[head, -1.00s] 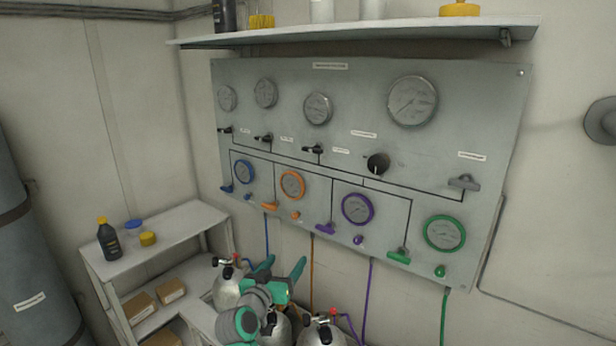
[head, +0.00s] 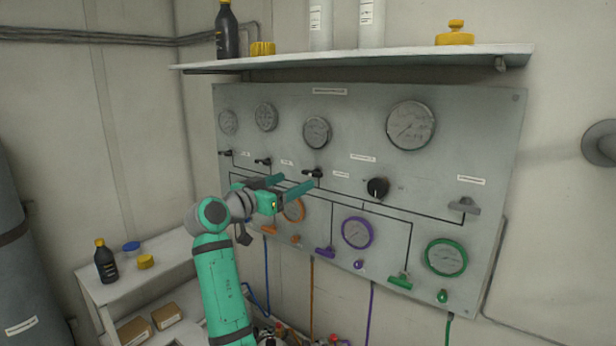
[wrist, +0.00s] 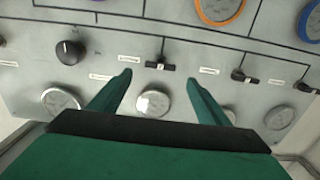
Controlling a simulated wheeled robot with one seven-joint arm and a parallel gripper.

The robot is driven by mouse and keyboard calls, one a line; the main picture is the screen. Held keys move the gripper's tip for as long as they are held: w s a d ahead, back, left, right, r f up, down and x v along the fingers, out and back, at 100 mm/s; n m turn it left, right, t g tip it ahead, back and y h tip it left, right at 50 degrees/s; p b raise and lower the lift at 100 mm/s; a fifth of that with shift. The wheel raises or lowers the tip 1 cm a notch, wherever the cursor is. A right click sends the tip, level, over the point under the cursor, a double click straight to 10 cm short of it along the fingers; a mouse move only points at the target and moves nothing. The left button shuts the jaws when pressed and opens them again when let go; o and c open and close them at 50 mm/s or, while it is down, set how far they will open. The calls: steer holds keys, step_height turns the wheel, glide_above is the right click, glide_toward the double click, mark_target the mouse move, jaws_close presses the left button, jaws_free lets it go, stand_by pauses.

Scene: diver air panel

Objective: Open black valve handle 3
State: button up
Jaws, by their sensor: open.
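Three small black valve handles sit in a row on the grey panel (head: 450,115). The third from the left, black valve handle 3 (head: 313,172), lies roughly crosswise, just beyond my gripper's tips. My gripper (head: 297,181) is open and empty, its teal fingers pointing at the panel. In the upside-down wrist view, handle 3 (wrist: 160,66) shows between and just past the two fingertips (wrist: 158,76). I cannot tell the remaining gap. The first handle (head: 225,153) and second handle (head: 263,161) are to the left, clear of the fingers.
A black round knob (head: 377,187) is right of handle 3. Gauges sit above; coloured gauges and handles, such as the purple gauge (head: 357,232), sit below. A shelf (head: 380,58) with bottles juts out above the panel. A white side table (head: 150,275) stands at lower left.

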mark_target(310, 174)
steer(key=x, duration=0.8)
steer(key=shift+c, duration=0.6)
steer(key=c, duration=0.9)
